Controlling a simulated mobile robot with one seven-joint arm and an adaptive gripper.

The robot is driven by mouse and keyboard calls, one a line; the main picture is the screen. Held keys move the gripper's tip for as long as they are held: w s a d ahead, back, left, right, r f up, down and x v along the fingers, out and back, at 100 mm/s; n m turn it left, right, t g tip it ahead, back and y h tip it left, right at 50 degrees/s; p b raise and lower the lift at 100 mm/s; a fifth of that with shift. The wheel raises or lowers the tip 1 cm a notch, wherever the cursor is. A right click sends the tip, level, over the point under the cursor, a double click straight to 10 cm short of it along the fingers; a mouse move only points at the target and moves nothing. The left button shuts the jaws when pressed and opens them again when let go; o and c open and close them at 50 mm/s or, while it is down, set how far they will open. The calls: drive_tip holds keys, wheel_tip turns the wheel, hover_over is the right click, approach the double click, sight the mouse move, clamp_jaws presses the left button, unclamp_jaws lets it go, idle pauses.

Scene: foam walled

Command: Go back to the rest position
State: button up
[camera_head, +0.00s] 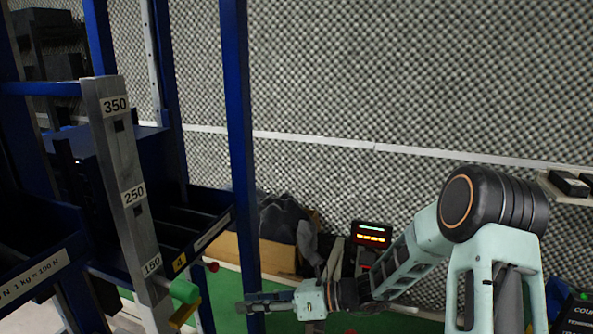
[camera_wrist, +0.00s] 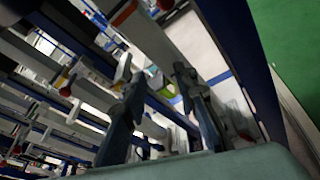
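My gripper (camera_head: 245,303) shows low in the head view, at the end of my pale green arm. It points left, towards the blue metal frame (camera_head: 240,140), and its tip overlaps the foot of a blue post in the picture; I cannot tell whether they touch. In the wrist view the two dark fingers of my gripper (camera_wrist: 156,75) stand apart with a gap between them. Nothing is seen held between them. The arm is bent at its large dark joint on the right.
A lit red display (camera_head: 371,233) and a cardboard box (camera_head: 270,254) lie behind my arm. Green floor (camera_wrist: 290,40) shows clear at right in the wrist view.

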drive_tip(key=s+d+n+g+h+b, duration=0.2)
drive_tip(key=d+n+h, duration=0.45)
drive_tip(key=n, duration=0.55)
drive_tip(key=w+d+r+n+t+h+b, duration=0.1)
drive_tip(key=w+d+r+n+t+h, duration=0.2)
drive_tip(key=d+r, duration=0.45)
drive_tip(key=w+d+r+n+t+h+b, duration=0.1)
drive_tip(key=d+r+n+t+h, duration=0.35)
drive_tip(key=r, duration=0.55)
drive_tip(key=s+d+r+n+p, duration=0.1)
drive_tip(key=s+d+p, duration=0.1)
drive_tip(key=s, duration=0.5)
drive_tip(key=s+d+r+n+g+p, duration=0.1)
drive_tip(key=s+p, duration=0.3)
drive_tip(key=s, duration=0.4)
drive_tip(key=s+d+n+h+p, duration=0.1)
drive_tip(key=s+d+n+p, duration=0.1)
drive_tip(key=s, duration=0.6)
drive_tip(key=shift+d+r+n+g+p, duration=0.4)
drive_tip(key=shift+n+p, duration=0.15)
drive_tip(key=shift+p, duration=0.5)
